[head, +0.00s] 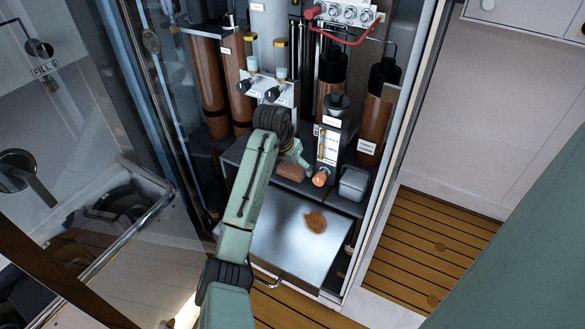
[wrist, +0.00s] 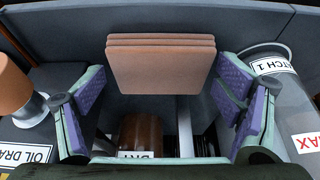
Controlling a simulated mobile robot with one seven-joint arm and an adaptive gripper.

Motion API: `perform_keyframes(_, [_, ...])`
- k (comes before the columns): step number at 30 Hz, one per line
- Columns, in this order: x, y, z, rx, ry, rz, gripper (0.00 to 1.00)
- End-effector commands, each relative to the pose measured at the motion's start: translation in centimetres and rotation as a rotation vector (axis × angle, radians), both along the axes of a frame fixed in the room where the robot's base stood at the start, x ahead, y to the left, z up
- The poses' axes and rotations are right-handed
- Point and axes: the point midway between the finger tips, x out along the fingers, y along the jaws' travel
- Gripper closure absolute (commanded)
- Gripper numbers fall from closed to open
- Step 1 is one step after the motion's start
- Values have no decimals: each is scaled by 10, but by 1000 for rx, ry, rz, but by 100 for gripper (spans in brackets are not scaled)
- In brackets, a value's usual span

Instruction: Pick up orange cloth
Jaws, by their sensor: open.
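The orange cloth (wrist: 160,66) is a folded, layered stack, pale orange-brown in the wrist view. It lies on the dark grey shelf. In the head view the cloth (head: 291,178) shows partly at the end of my arm, left of a small orange-topped item. My gripper (wrist: 163,88) is open, with purple-padded fingers spread to the left and right of the cloth. The cloth sits between the fingers' lines, and I see no finger touching it. In the head view my gripper (head: 294,155) is small and close above the cloth.
An orange-brown patch (head: 315,221) lies on the metal drawer top (head: 275,245) below the shelf. A grey bin (head: 353,183) stands at the shelf's right. An orange cylinder (wrist: 12,85) stands left of my fingers, and a labelled clear container (wrist: 285,95) stands right.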

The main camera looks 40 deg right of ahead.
Motion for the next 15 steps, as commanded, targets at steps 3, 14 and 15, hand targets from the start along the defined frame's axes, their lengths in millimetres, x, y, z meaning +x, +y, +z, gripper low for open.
perform_keyframes(3, [0,0,0,-1,-1,0,15])
perform_keyframes(14, [0,0,0,-1,-1,0,34])
perform_keyframes(15, [0,0,0,-1,-1,0,37])
